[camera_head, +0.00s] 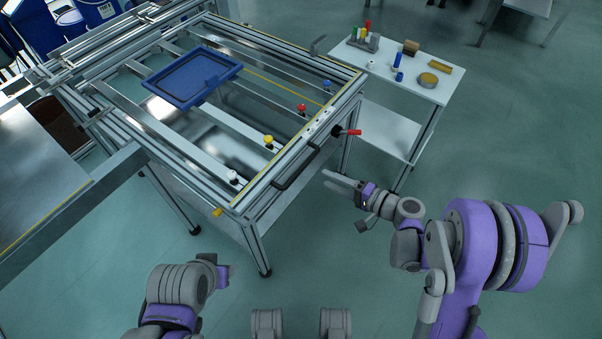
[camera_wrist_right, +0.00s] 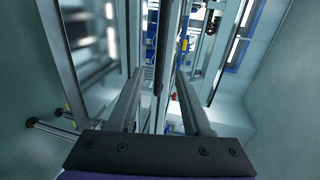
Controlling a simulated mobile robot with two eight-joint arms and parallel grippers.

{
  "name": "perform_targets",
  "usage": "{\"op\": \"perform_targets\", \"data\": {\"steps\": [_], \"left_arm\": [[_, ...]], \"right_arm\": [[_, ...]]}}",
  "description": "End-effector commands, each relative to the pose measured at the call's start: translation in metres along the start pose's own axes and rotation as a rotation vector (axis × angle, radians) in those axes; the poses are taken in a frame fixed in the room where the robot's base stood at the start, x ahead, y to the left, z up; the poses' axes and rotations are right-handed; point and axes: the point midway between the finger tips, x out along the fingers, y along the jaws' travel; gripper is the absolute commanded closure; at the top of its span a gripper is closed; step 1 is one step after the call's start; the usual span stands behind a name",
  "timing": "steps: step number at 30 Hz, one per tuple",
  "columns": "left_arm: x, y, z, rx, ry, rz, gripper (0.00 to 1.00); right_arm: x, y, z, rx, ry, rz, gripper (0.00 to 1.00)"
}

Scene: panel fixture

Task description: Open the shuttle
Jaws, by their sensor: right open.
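The shuttle appears to be the metal-framed panel fixture (camera_head: 225,130) in the head view, with a dark bar handle (camera_head: 296,170) along its near right edge. A red-handled lever (camera_head: 347,132) sits at the right end of that edge. My right gripper (camera_head: 327,177) is right of the bar handle, apart from it, with its fingers pointing left. In the right wrist view its two fingers (camera_wrist_right: 157,88) are spread with nothing gripped. A dark bar (camera_wrist_right: 218,60) stands right of the fingers there. My left arm shows at the bottom left, but its gripper fingers do not show.
A blue tray (camera_head: 192,77) lies on the fixture's rails. Yellow, red, blue and white knobs line its near right side. A white side table (camera_head: 397,68) with small parts stands behind right. A metal table (camera_head: 38,170) is at left. Floor between my arms is clear.

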Motion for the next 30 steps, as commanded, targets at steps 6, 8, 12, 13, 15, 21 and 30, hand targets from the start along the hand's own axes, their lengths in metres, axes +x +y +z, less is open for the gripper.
{"op": "perform_targets", "data": {"steps": [6, 8, 12, 13, 15, 21, 30], "left_arm": [[0.003, 0.000, 0.001, 0.000, -0.001, 0.000, 0.50], [0.005, 0.000, 0.001, 0.000, -0.002, 0.000, 0.50], [0.008, 0.000, 0.002, 0.000, -0.003, 0.000, 0.50], [0.008, 0.000, 0.002, 0.000, -0.003, 0.000, 0.50], [0.009, 0.000, 0.003, 0.000, -0.003, 0.000, 0.50], [0.011, 0.000, 0.003, 0.000, -0.004, 0.000, 0.50], [0.011, 0.000, 0.003, 0.000, -0.004, 0.000, 0.50]], "right_arm": [[0.034, -0.001, 0.002, -0.001, -0.005, 0.000, 0.51], [0.046, -0.001, 0.002, -0.001, -0.005, 0.000, 0.51], [0.072, 0.000, 0.002, -0.001, -0.004, 0.001, 0.51], [0.077, -0.001, 0.002, -0.001, -0.004, 0.001, 0.51], [0.087, -0.001, 0.001, -0.001, -0.003, 0.001, 0.51], [0.102, -0.001, 0.001, -0.002, -0.002, 0.002, 0.51], [0.104, -0.001, 0.001, -0.001, -0.001, 0.002, 0.51]]}}
